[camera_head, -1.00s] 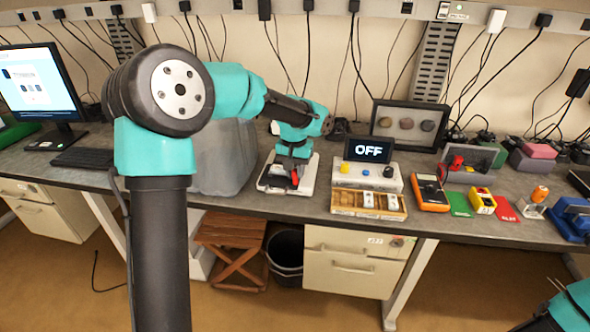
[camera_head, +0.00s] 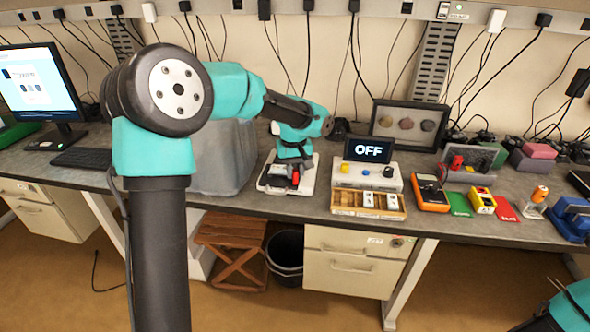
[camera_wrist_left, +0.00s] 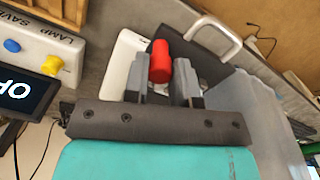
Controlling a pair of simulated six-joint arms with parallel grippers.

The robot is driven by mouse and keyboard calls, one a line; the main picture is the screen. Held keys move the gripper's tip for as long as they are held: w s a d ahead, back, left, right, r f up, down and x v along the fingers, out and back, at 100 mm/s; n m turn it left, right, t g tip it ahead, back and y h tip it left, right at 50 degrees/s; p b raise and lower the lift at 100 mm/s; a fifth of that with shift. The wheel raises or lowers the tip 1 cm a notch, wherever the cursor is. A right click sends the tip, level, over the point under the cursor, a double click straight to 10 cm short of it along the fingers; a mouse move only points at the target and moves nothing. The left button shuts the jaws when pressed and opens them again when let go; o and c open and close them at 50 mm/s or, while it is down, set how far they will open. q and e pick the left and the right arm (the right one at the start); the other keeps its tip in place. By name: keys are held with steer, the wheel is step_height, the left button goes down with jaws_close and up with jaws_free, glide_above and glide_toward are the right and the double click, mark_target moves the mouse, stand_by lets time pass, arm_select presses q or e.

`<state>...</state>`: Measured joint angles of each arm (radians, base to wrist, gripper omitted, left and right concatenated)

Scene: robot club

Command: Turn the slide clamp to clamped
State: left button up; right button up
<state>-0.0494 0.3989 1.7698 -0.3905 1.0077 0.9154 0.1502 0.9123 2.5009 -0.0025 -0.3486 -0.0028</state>
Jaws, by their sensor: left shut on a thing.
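The slide clamp (camera_head: 268,184) is a white-based device on the bench, left of the OFF display box. A red handle (camera_wrist_left: 160,62) stands up from it, and a bit of the same red shows under my wrist in the head view (camera_head: 295,178). My left gripper (camera_wrist_left: 161,78) is shut on the red handle, with a grey finger on either side. In the head view my left gripper (camera_head: 293,176) hides most of the clamp's middle. My right gripper (camera_head: 557,285) shows only in part at the lower right, away from the clamp.
A box with an OFF display (camera_head: 370,149), a yellow knob and a blue button stands right of the clamp, behind a wooden tray (camera_head: 345,211). An orange multimeter (camera_head: 430,193) lies further right.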

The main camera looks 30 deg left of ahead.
mark_target(294, 171)
arm_select(q)
steer(key=shift+n, duration=2.3)
steer(key=o, duration=0.9)
steer(key=shift+r, duration=0.1)
steer(key=r, duration=1.7)
steer(key=shift+s+a+r, duration=0.1)
steer(key=shift+s, duration=0.1)
